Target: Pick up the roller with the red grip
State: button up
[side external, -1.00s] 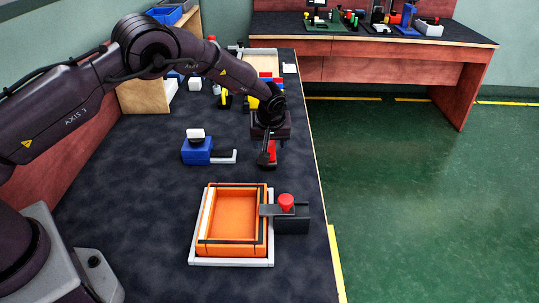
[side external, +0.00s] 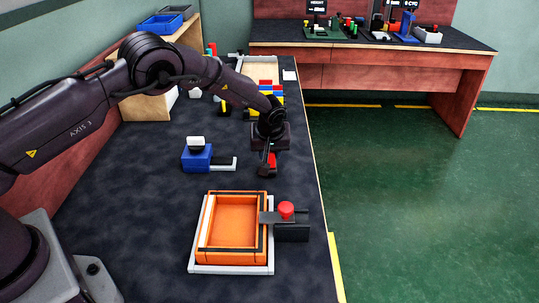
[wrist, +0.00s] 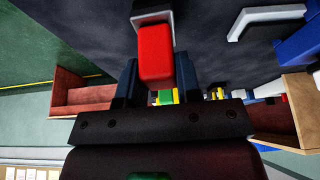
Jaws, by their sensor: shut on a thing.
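The roller's red grip (wrist: 155,54) is a red block between my two fingers in the wrist view, with a pale bracket-like part (wrist: 152,17) at its far end. In the side external view the red grip (side external: 272,160) is a small red patch beside my fingers, low over the dark bench. My gripper (wrist: 156,80) is shut on the red grip; it also shows in the side external view (side external: 267,160). The roller's lower part is mostly hidden there, so I cannot tell whether it touches the bench.
An orange tray (side external: 203,228) in a white frame stands nearer, with a red-knobbed dark clamp (side external: 291,231) at its right. A blue block with a white top (side external: 196,158) and a pale L-shaped piece (side external: 226,164) lie left of my gripper. Coloured parts stand behind. The bench edge is close right.

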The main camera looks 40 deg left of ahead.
notch_tip(320, 180, up, 3)
jog(key=shift+r, duration=0.2)
jog(key=s+r, duration=0.9)
jog(key=s, duration=0.5)
jog(key=shift+d+r, duration=0.25)
jog(key=shift+d, duration=0.1)
jog(key=shift+o, duration=1.4)
jog(key=shift+c, duration=0.7)
